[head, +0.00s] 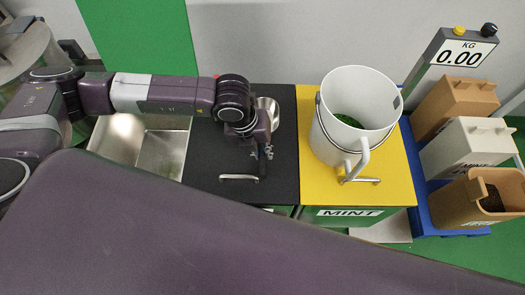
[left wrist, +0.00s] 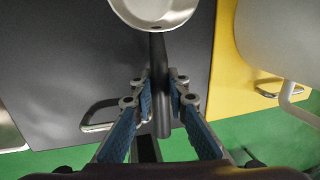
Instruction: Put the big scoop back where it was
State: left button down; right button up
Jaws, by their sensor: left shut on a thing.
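The big scoop (head: 270,105) has a round, pale metal bowl and a dark handle. It is over the black counter top (head: 215,145), partly hidden by my left arm in the head view. In the left wrist view its bowl (left wrist: 155,8) is at the top edge, with the handle (left wrist: 160,75) running down between the fingers. My left gripper (head: 262,153) is shut on the handle; the fingers (left wrist: 161,88) stand either side of it. I cannot tell whether the scoop touches the black top. My right gripper is in neither view.
A white bucket (head: 333,90) with green contents stands on the yellow MINT lid (head: 308,175), right of the black top. A metal basin (head: 155,155) is at left. A scale display (head: 458,53) reads 0.00. Brown (head: 450,105) and white (head: 465,145) boxes stand at far right.

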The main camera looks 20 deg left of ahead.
pick_arm(q)
jog(key=shift+f, duration=0.65)
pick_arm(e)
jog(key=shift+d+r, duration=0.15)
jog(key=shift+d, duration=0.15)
pick_arm(q)
jog(key=shift+f, duration=0.1)
jog(key=c, duration=1.9)
grip_release()
